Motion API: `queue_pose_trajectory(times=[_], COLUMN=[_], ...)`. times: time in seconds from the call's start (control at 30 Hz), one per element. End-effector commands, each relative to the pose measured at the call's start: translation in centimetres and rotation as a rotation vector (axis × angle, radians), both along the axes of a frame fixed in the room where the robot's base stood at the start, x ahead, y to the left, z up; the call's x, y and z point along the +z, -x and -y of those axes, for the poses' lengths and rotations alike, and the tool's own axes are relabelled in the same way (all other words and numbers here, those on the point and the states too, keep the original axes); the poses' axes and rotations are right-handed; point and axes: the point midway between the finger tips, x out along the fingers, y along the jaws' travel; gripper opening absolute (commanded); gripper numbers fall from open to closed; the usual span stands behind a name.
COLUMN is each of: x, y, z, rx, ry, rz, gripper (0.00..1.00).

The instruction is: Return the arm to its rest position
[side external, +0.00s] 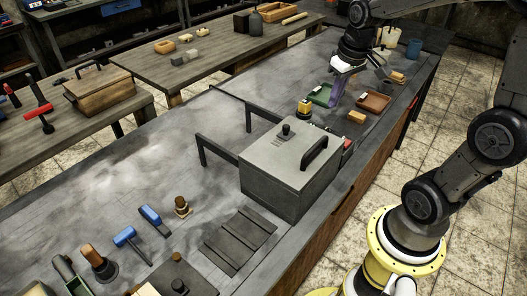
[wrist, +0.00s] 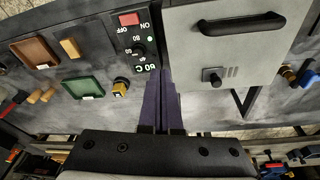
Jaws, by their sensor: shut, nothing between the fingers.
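My gripper (side external: 334,102) hangs from my arm at the upper right of the side external view. Its purple fingers point down above the far part of the grey workbench (side external: 110,165), beside a green tray (side external: 319,96). In the wrist view, the fingers of my gripper (wrist: 162,84) are together with nothing between them. They point toward the control panel (wrist: 138,45) and the edge of the grey metal box (wrist: 228,45). Whether the fingertips touch anything is hard to tell.
A brown tray (side external: 373,102), yellow block (side external: 357,118) and yellow-black knob piece (side external: 304,108) sit near the gripper. The metal box has a handle (side external: 314,151) on top. Blue-headed hammers (side external: 127,236) lie at the near end.

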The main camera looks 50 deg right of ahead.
Motion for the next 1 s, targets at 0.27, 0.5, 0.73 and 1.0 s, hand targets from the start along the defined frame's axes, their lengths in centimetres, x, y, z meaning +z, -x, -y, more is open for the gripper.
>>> queue_pose_trajectory(times=[0.27,0.5,0.73,1.0], x=[6.2,5.2,4.1,4.1], y=[6.1,11.7,12.4,12.4], z=[-10.9,-13.6,-13.5,-13.4], rx=[0.263,0.316,0.273,0.272], ry=[0.046,0.019,0.001,0.002], rz=[0.240,0.314,0.282,0.282], gripper=[0.00,0.00,0.00,0.00])
